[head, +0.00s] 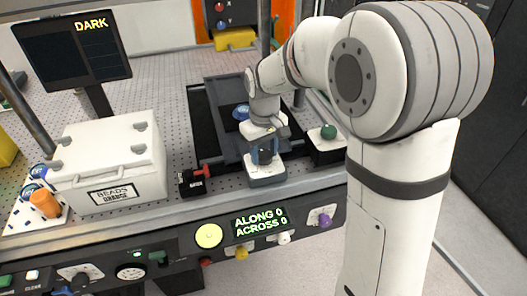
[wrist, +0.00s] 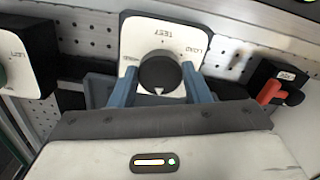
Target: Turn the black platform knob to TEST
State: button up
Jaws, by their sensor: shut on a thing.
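The black platform knob (wrist: 160,72) stands on a white plate (wrist: 140,38) with TEST at its far side, LOAD at the right and a small unreadable label at the left. A white pointer mark shows on the knob's near side, facing away from the word TEST. My gripper (wrist: 161,78) has its two blue fingers on either side of the knob and is shut on it. In the head view my gripper (head: 265,152) comes down over the knob's pale block (head: 267,175), and the knob is mostly hidden between the fingers.
A dark platform (head: 225,90) lies behind the knob. A red-handled black switch (head: 193,182) is at its left, a green-knobbed box (head: 327,145) at its right. The white BEADS case (head: 110,165) stands further left. The front panel display (head: 260,222) reads ALONG 0, ACROSS 0; the monitor (head: 75,48) reads DARK.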

jog(key=m, duration=0.4)
jog(key=shift+m, duration=0.3)
jog(key=m, duration=0.4)
jog(key=shift+m+b, duration=0.3)
jog(key=m, duration=0.4)
jog(key=shift+a+m, duration=0.1)
jog(key=shift+m, duration=0.2)
jog(key=m, duration=1.3)
jog(key=shift+m+b, duration=0.3)
jog(key=m, duration=0.4)
jog(key=shift+w+m, duration=0.1)
jog(key=shift+m, duration=2.3)
